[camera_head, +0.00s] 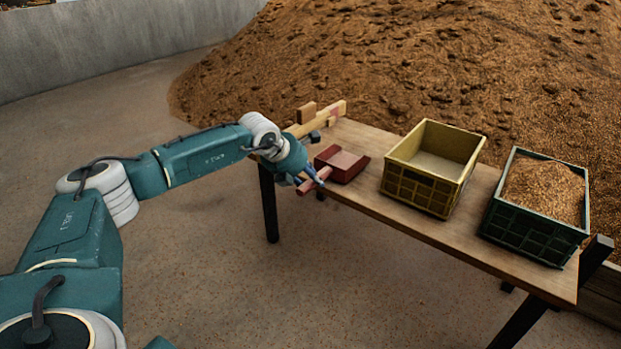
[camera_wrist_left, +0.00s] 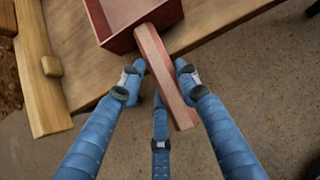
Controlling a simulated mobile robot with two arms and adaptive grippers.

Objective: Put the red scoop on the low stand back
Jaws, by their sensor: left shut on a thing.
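The red scoop (camera_head: 342,163) is at the left end of the table, with its open pan toward the table and its handle sticking out past the front edge. My left gripper (camera_head: 312,184) is shut on the handle. In the left wrist view, the handle (camera_wrist_left: 166,75) runs between the fingers of my left gripper (camera_wrist_left: 158,84), and part of the pan shows at the top. I cannot tell whether the pan touches the tabletop. A pale wooden piece (camera_head: 328,116), which looks like the low stand, lies at the table's left end behind the scoop. My right gripper is out of view.
The wooden table (camera_head: 400,205) also carries an empty yellow crate (camera_head: 420,188) right of the scoop and a green crate (camera_head: 525,231) holding grain. A large grain heap (camera_head: 420,60) rises behind. Bare tabletop lies between scoop and yellow crate.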

